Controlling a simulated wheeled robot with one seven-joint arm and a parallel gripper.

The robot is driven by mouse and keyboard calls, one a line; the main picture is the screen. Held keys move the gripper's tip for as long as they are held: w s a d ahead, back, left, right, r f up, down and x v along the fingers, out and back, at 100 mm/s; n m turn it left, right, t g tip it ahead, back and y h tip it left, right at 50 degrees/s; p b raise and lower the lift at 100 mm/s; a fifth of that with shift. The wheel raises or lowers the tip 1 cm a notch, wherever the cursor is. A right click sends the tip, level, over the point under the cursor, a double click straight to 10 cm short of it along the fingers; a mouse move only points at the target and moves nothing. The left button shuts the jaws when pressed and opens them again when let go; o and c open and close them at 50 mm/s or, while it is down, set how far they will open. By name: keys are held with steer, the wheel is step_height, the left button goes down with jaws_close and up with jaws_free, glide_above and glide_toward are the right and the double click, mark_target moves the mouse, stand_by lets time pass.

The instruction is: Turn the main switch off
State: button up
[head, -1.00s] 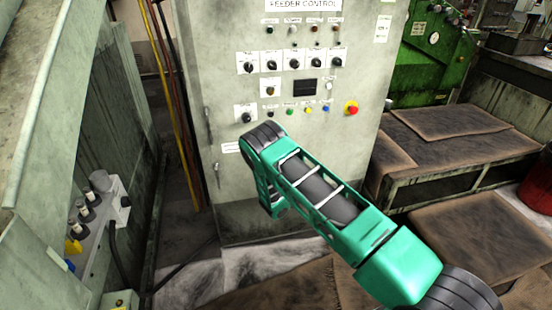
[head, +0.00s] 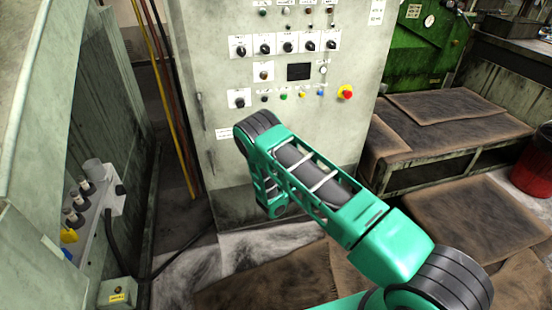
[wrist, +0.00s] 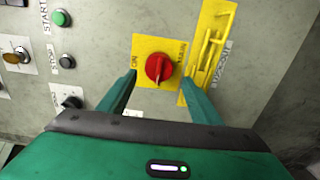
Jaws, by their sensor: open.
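The main switch (wrist: 158,68) is a red rotary knob on a yellow plate (wrist: 144,49) in the wrist view. Its grip bar stands roughly upright in the picture, and "ON" is printed at the plate's left side. My gripper (wrist: 159,78) is open, with one green finger on each side of the knob's lower part in the picture. I cannot tell whether either finger touches it. In the head view my green arm reaches down in front of the grey cabinet (head: 222,60); my fingers and this switch are hidden or cannot be made out there.
A yellow lockout hasp (wrist: 208,50) sits just right of the switch. A green start button (wrist: 61,18) and a black selector (wrist: 71,103) are to its left. A red emergency stop (head: 345,92) is on the cabinet front. A grey box with knobs (head: 83,205) stands at left.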

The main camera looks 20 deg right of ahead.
steer(key=s, duration=0.6)
steer(key=shift+s, duration=0.25)
stand_by(0.3)
stand_by(0.4)
